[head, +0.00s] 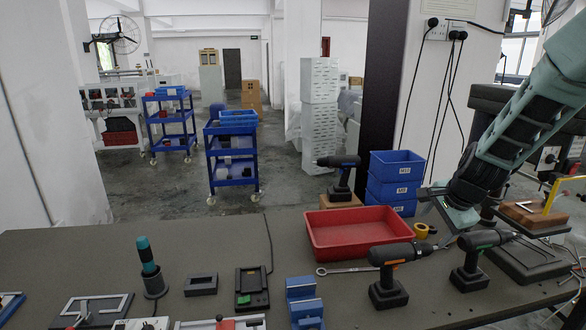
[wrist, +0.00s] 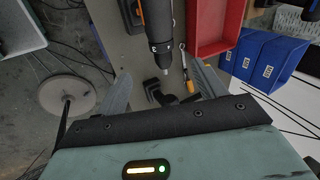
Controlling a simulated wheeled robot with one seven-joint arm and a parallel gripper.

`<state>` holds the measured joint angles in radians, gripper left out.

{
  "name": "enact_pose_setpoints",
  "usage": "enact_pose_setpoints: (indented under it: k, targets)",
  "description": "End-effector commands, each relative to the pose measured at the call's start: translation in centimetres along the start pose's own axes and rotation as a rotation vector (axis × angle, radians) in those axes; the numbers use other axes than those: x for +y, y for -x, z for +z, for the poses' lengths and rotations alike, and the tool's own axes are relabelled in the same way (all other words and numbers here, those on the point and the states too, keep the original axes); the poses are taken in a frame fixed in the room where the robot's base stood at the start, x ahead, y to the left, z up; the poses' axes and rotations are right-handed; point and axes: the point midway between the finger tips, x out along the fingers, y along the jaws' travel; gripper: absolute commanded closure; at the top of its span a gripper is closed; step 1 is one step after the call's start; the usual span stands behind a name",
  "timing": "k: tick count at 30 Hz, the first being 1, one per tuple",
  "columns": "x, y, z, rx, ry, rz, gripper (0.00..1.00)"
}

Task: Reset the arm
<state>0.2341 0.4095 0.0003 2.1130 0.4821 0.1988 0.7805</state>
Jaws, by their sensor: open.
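My gripper (head: 440,217) hangs at the end of my arm, which comes in from the upper right of the head view. It is near the right end of the workbench (head: 230,240), by the two dark power drills. In the wrist view my gripper (wrist: 150,76) shows two grey fingers spread wide. It is open, with nothing held. A drill with an orange band (head: 391,268) stands on the bench; a drill's chuck (wrist: 166,50) shows between the fingers in the wrist view, and I cannot tell its distance from them.
A red tray (head: 352,245) lies behind the drills, with stacked blue bins (head: 392,192) beyond it. A second drill (head: 473,272) stands at the right. A wrench (head: 345,270) lies before the tray. A teal-handled tool (head: 148,258) stands in a holder at left.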

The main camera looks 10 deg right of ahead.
Motion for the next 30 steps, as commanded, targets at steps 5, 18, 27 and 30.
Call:
enact_pose_setpoints:
  k: [5,18,27,30]
  targets:
    - [0.7,2.6,8.9,-0.119,0.308,0.022,0.30]
    - [17.2,15.0,29.8,-0.471,1.637,0.102,0.30]
    - [24.1,18.3,30.6,-0.535,2.090,0.141,0.30]
    - [24.2,18.3,30.6,-0.537,2.096,0.143,0.30]
